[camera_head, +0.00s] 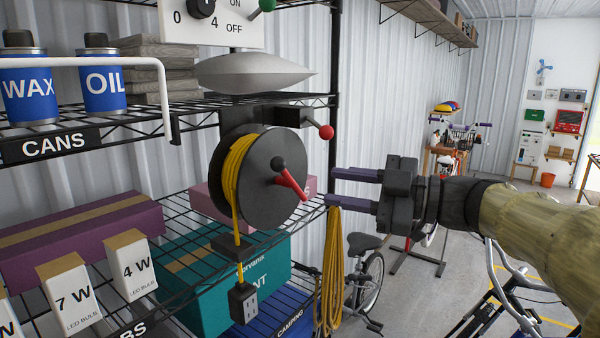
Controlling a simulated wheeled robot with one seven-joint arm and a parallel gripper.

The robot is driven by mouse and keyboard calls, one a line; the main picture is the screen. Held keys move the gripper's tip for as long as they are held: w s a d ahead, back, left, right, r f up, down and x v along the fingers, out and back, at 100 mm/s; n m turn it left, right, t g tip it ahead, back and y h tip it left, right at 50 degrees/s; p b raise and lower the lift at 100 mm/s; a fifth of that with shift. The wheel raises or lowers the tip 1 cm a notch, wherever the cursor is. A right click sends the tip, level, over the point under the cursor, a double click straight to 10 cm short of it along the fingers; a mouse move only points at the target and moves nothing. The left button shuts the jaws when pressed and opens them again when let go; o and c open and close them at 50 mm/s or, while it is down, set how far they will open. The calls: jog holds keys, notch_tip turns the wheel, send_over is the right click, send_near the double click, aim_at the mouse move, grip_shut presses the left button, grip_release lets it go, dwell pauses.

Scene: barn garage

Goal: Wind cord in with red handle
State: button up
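A black cord reel (262,190) with yellow cord (233,170) wound on its left side is fixed at the shelf's right post. A red crank handle (291,184) with a dark knob sits on the reel's face. The cord hangs down through a dark guide to a black outlet block (243,303). My gripper (331,187) is to the right of the reel and points left at it. Its two purple-grey fingers are apart, with nothing between them. A small gap in the picture separates the fingertips from the red handle.
A black arm with a red ball (326,132) sticks out above the reel. A yellow coil (330,270) hangs below my gripper. Wire shelves hold cans (104,85), a purple box (80,240) and a teal box (200,285). A bicycle (368,270) stands behind.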

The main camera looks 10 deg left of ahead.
aim_at(294, 181)
jog(key=a, duration=0.2)
jog(key=a+p, duration=0.1)
jog(key=a, duration=0.2)
jog(key=a+p, duration=0.1)
jog(key=a, duration=0.1)
jog(key=shift+w+a, duration=0.4)
grip_shut()
